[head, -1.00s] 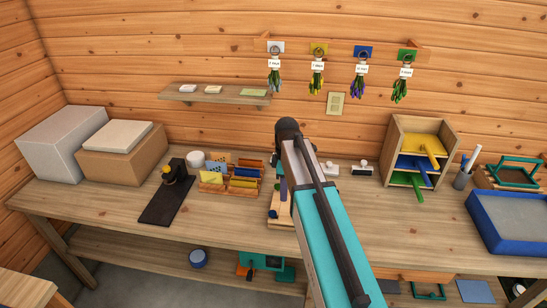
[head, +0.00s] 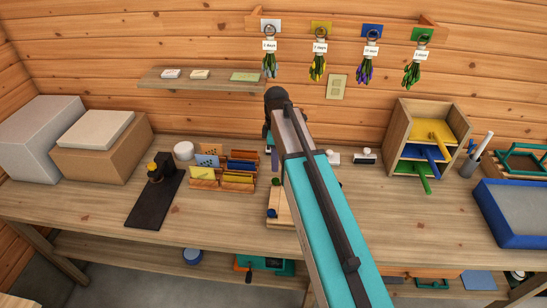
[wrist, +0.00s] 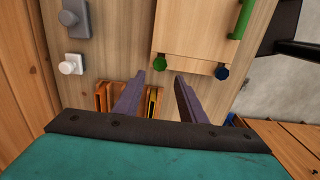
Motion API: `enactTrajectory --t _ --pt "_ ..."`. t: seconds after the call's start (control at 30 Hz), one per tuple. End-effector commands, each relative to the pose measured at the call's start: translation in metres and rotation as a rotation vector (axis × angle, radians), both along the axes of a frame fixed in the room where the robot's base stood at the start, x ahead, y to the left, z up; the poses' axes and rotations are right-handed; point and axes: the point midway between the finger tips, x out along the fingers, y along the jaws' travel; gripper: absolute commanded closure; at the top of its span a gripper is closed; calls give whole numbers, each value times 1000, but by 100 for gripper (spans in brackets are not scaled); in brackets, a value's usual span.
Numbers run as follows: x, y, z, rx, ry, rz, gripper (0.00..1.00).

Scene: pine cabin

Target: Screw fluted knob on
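A wooden board piece (wrist: 200,32) stands out in the wrist view. A green fluted knob (wrist: 158,62) and a dark blue fluted knob (wrist: 222,72) sit at its near edge, apart from each other. Whether either is threaded onto anything, I cannot tell. My gripper (wrist: 160,78) is open with nothing between its purple fingers, and the green knob shows just beyond the gap.
A card rack (head: 223,176) stands left of the wooden piece, and a black-based tool (head: 157,195) is farther left. Stamps (head: 364,156) lie behind to the right. A drawer cabinet (head: 400,135) and blue tray (head: 510,212) are at the right. Bench front is mostly clear.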

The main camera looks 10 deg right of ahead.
Motion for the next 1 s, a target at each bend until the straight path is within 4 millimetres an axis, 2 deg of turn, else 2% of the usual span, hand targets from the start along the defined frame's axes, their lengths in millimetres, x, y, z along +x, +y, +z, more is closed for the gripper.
enactTrajectory --t 0.37,1.0 --pt "0 1 -6 0 0 2 62" --pt "0 2 -64 0 0 3 62"
